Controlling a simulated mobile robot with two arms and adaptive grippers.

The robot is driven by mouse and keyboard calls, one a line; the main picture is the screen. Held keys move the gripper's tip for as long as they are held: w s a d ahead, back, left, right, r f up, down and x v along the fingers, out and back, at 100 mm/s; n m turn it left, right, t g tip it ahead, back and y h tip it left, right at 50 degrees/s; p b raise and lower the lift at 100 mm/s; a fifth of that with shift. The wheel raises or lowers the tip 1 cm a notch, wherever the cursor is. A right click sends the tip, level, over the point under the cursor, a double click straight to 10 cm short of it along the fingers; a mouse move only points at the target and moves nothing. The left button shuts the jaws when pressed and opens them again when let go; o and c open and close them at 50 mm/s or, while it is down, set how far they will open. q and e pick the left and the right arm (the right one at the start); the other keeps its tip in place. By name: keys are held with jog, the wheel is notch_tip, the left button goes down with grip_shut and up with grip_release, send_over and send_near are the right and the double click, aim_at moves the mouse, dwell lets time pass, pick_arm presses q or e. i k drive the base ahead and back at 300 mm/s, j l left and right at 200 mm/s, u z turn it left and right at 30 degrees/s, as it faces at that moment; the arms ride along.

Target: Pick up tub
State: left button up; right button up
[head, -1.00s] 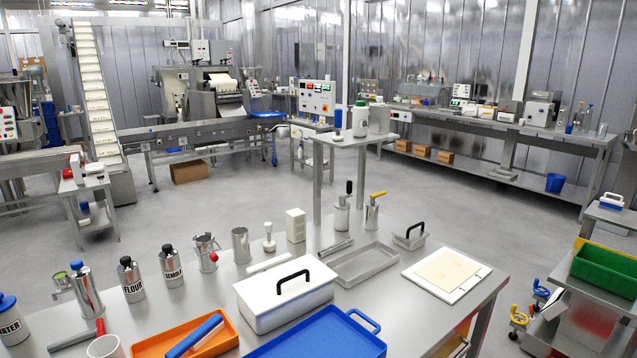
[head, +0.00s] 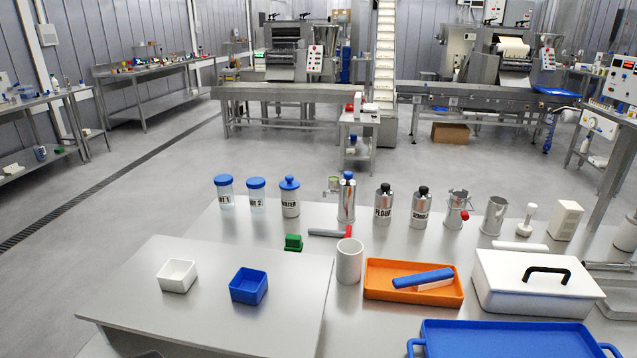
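Two small open tubs stand on a raised grey tabletop at the left front in the head view. One is a white square tub (head: 177,276). The other is a blue square tub (head: 249,287), to its right and slightly nearer. Both stand upright and apart from each other. A larger white lidded box (head: 510,292) with a black handle stands at the right. The frames do not tell which container the task's tub is. Neither of my grippers is clearly in view.
The grey raised tabletop (head: 130,300) is bare around the tubs. A white cup (head: 349,261), an orange tray (head: 385,290) with a blue-handled tool and a blue tray (head: 500,340) lie to the right.

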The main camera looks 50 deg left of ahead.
aim_at(177, 276)
jog(key=u, duration=2.3)
